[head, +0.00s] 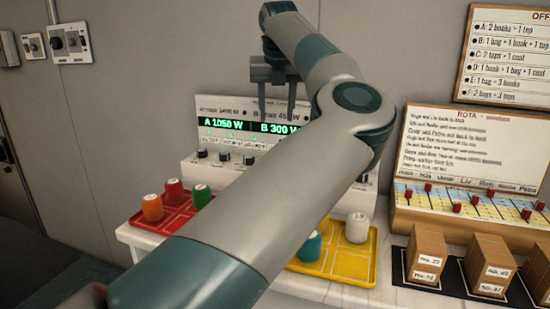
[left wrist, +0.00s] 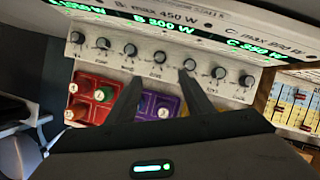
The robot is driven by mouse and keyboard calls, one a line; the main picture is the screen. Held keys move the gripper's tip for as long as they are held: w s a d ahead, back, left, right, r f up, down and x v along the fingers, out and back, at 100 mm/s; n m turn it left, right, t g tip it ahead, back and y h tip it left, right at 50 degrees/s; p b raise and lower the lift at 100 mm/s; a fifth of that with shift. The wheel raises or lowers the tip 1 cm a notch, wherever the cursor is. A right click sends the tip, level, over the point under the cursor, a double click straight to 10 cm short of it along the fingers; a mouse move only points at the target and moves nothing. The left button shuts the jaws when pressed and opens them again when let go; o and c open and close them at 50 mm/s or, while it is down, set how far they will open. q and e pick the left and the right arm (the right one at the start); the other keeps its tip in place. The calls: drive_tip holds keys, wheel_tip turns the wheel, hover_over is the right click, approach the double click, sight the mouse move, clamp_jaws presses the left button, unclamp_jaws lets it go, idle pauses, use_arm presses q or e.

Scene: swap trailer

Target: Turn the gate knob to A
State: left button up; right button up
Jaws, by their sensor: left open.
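A white panel (head: 213,171) at the back of the counter carries a row of dark round knobs, two of which are a knob (head: 202,154) at its left in the head view and a knob (left wrist: 160,57) in the left wrist view. The small labels are too blurred to tell which is the gate knob or where it points. My left gripper (head: 277,106) is open and empty, in front of the panel's green displays. In the left wrist view its fingers (left wrist: 160,84) point toward the middle knobs, apart from them. My left arm hides much of the panel. My right gripper is not in view.
Below the knobs are a red tray (head: 152,218) with coloured cylinders, a purple tray (left wrist: 146,104) and a yellow tray (head: 345,264). Brown boxes (head: 427,247) stand at the right below a rota board (head: 455,150). Switch plates (head: 70,43) are on the left wall.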

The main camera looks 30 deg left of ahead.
use_arm(q)
drive_tip(key=x, duration=1.7)
drive_tip(key=shift+f, duration=0.25)
drive_tip(key=c, duration=1)
drive_tip(key=shift+c, duration=0.2)
